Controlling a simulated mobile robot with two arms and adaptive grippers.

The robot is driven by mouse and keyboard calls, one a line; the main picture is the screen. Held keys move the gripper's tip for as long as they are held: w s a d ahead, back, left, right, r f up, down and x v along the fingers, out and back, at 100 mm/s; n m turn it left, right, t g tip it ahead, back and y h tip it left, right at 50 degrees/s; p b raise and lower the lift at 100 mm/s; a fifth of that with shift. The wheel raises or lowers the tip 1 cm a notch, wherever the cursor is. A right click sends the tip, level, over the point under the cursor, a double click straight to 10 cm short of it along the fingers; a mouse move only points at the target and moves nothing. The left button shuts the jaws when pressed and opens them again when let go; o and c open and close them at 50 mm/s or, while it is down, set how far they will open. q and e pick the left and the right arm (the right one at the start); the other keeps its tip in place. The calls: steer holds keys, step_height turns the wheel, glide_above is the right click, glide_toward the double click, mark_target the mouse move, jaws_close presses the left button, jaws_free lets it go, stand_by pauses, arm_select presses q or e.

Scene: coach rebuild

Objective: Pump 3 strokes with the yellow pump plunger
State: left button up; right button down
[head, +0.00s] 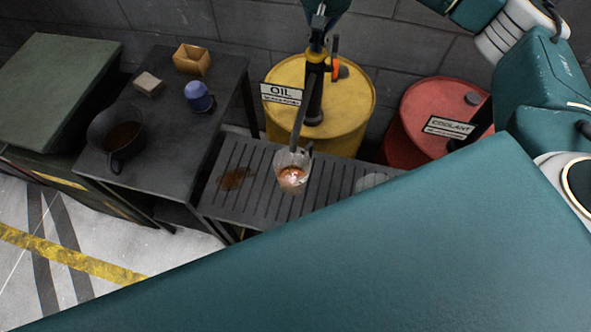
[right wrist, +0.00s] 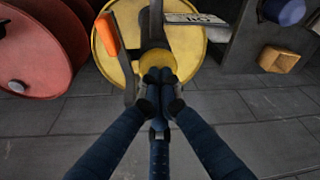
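The yellow pump stands on the yellow OIL drum (head: 348,88); its dark column (head: 314,92) rises from the lid, and a grey spout (head: 299,122) slopes down to a clear jug (head: 291,160). Brownish liquid shows low in the jug. My right gripper (head: 317,45) is at the top of the column, reaching in from above. How far the plunger is raised cannot be told. My left gripper is not in view.
The jug stands on a slatted grate (head: 258,198) with a brown stain. An orange handle (head: 340,69) is beside the column. A red COOLANT drum (head: 425,104) is at right. The dark table (head: 160,160) at left holds a funnel (head: 117,130), blue item (head: 199,97) and open box (head: 192,61).

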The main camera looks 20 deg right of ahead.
steer(key=shift+s+f, duration=0.1)
steer(key=shift+w+p+v, duration=0.25)
steer(key=shift+p+v, duration=0.55)
steer(key=shift+v, duration=0.4)
steer(key=shift+w+p+v, duration=0.25)
steer(key=shift+p+v, duration=0.5)
steer(key=shift+v, duration=0.45)
steer(key=shift+w+p+v, duration=0.25)
steer(key=shift+p+v, duration=0.55)
steer(key=shift+v, duration=0.4)
steer(key=shift+w, duration=0.15)
steer(key=w+p+v, duration=0.1)
steer(key=p+v, duration=0.3)
steer(key=v, duration=0.2)
steer(key=shift+r, duration=0.25)
steer(key=shift+w+d, duration=0.1)
